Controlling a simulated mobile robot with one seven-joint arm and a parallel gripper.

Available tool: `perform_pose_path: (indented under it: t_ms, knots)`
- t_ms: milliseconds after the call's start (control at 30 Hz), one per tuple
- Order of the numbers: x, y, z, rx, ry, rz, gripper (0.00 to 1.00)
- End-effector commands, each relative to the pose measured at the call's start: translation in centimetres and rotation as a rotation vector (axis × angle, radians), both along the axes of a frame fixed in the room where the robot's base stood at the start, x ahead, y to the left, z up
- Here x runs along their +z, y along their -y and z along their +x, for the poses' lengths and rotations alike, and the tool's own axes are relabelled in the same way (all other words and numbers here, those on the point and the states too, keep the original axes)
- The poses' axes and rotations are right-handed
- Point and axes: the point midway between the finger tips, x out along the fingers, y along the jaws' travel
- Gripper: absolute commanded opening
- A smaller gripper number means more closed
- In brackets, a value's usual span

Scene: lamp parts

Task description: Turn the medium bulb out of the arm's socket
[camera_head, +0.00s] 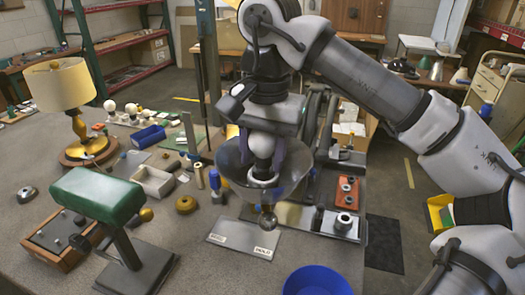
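A white bulb (263,146) stands upright in the middle of the view, above a pale socket (263,181) inside a grey, see-through bowl-shaped shade (234,176). Whether the fingers touch the bulb is not clear. The bulb's base is partly hidden.
A lamp with a cream shade (60,84) stands at the left. A green-topped lamp (98,194) stands at front left. A labelled plate (245,238) lies under the shade. A blue bowl (317,281) sits at the front edge. Small parts and trays crowd the table's left side.

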Motion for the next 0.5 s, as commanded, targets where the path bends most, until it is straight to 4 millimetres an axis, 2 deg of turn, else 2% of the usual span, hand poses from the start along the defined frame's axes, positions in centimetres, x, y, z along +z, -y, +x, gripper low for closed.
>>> perform_pose_path:
  t_ms: [167,300,500]
  knots:
    - [0.08,-0.05,0.02,0.044,0.000,0.003,0.25]
    - [0.26,-0.08,-0.02,0.223,-0.002,0.006,0.25]
    - [0.28,0.01,-0.04,0.361,0.000,0.001,0.25]
